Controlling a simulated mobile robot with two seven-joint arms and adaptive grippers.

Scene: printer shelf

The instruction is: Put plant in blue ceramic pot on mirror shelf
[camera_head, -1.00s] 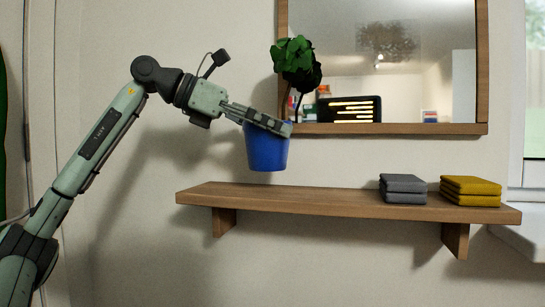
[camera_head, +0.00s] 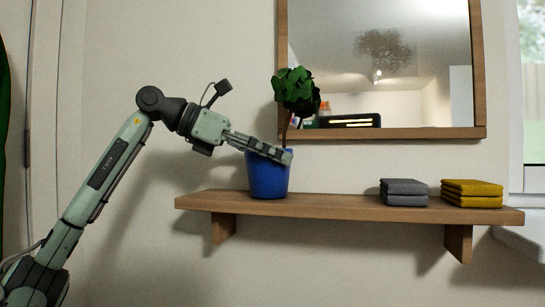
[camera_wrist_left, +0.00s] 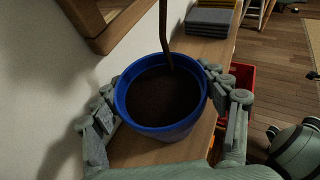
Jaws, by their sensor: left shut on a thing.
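The plant in a blue ceramic pot (camera_head: 268,177) stands upright at the left part of the wooden mirror shelf (camera_head: 330,208). Its base looks at or just above the shelf top; exact contact is hard to tell. Its green leaves (camera_head: 297,91) rise in front of the mirror's lower left corner. My left gripper (camera_head: 270,150) is shut on the pot near its rim. In the left wrist view the fingers lie on both sides of the blue pot (camera_wrist_left: 168,133), with dark soil and a thin stem inside.
A grey folded towel stack (camera_head: 403,193) and a yellow one (camera_head: 472,194) lie on the shelf's right part. The shelf between pot and towels is clear. A wood-framed mirror (camera_head: 400,132) hangs above. A red object (camera_wrist_left: 242,77) is below the shelf.

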